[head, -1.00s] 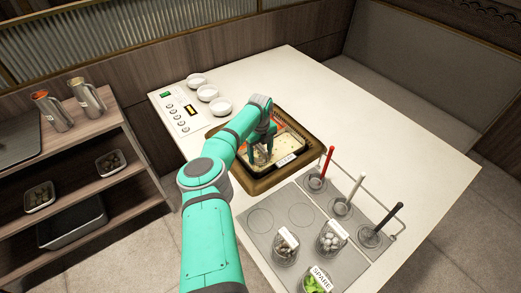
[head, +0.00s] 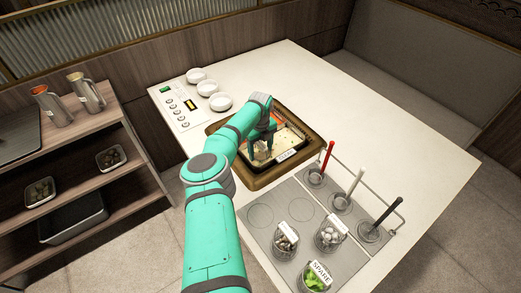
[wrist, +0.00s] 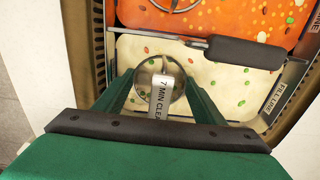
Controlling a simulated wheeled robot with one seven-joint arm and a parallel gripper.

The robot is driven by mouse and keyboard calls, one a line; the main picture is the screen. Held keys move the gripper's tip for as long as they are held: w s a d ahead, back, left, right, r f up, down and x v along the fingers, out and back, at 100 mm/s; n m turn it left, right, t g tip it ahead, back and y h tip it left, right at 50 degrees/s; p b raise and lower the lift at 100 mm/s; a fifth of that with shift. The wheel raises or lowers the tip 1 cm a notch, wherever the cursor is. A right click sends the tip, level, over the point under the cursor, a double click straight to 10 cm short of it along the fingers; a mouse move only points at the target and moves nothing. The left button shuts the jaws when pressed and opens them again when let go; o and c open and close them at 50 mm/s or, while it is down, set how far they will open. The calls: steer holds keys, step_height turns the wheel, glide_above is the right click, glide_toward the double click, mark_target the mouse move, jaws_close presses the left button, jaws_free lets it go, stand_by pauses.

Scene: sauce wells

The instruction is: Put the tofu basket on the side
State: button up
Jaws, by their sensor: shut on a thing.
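My gripper (head: 263,147) is over the cream half of the hot pot (head: 239,181). In the wrist view my gripper (wrist: 161,84) has its two green fingers on either side of a small round metal basket (wrist: 152,87) and is shut on it. The basket carries a white tag (wrist: 161,98) reading "7 MIN CLEAR". It appears to be at or just above the cream broth (wrist: 225,85); I cannot tell which. Its contents are not clear, so I cannot confirm tofu. The red broth (wrist: 205,20) lies beyond it.
A dark handle (wrist: 245,52) lies along the divide between the broths. Baskets of dark food (head: 286,238), pale food (head: 328,238) and greens (head: 316,279) stand on the grey panel (head: 265,228). Upright ladles stand to the right. White bowls (head: 209,88) stand behind left.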

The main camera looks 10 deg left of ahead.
mark_target(260, 143)
steer(key=shift+f, duration=0.1)
steer(key=o, duration=1.6)
steer(key=shift+a, duration=0.1)
steer(key=shift+a+r, duration=0.1)
steer(key=shift+r, duration=2)
steer(key=shift+d+r, duration=0.2)
steer(key=shift+r, duration=3.25)
